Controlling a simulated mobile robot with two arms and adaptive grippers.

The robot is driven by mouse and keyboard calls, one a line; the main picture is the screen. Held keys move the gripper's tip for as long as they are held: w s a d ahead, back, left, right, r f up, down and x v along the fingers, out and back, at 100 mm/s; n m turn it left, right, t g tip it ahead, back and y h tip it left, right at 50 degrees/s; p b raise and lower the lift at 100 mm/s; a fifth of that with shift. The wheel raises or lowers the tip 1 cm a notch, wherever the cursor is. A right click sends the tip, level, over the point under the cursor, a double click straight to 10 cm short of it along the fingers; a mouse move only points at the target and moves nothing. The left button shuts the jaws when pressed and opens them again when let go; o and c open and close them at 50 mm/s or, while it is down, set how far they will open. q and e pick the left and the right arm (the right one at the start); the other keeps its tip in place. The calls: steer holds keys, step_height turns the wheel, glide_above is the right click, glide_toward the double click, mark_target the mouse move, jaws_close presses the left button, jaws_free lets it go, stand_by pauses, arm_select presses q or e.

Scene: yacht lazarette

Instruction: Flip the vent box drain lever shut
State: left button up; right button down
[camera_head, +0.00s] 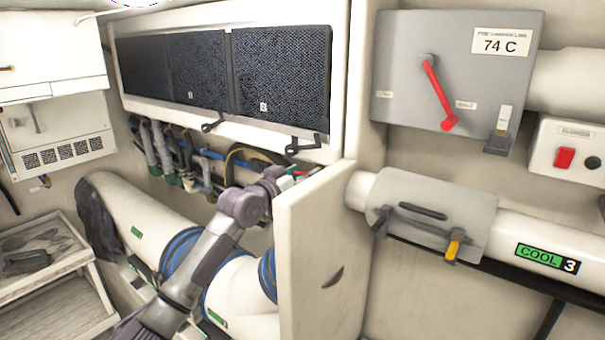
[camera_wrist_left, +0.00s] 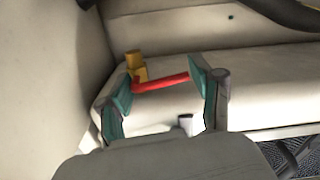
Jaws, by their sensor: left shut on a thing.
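The red drain lever (camera_wrist_left: 162,82) runs crosswise between my left gripper's teal finger pads in the left wrist view. A brass valve body (camera_wrist_left: 136,66) is at its left end, near a pale wall. My left gripper (camera_wrist_left: 162,90) is shut on the lever, with one pad at each end of it. In the head view, my left gripper (camera_head: 288,174) is below the vent box (camera_head: 220,122), beside the top of a white partition (camera_head: 312,215). Only a small bit of red lever (camera_head: 300,173) shows there; the partition hides part of the area. My right gripper is not in view.
Hoses and pipes (camera_head: 165,150) hang behind my left arm, and a large white duct (camera_head: 140,215) runs below it. Black latches (camera_head: 303,146) stick out above. A grey box with a red handle (camera_head: 437,92) is on the right wall.

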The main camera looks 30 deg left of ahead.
arm_select(q)
steer(key=shift+a+r+m+b, duration=0.1)
steer(key=shift+a+m+b, duration=0.05)
steer(key=shift+m+b, duration=0.25)
steer(key=shift+r+m, duration=0.25)
steer(key=shift+m, duration=0.45)
steer(key=o, duration=0.8)
steer(key=shift+o, duration=1.1)
steer(key=shift+a+f, duration=0.1)
steer(key=shift+a, duration=0.05)
steer(key=s+a, duration=0.1)
steer(key=s, duration=1.1)
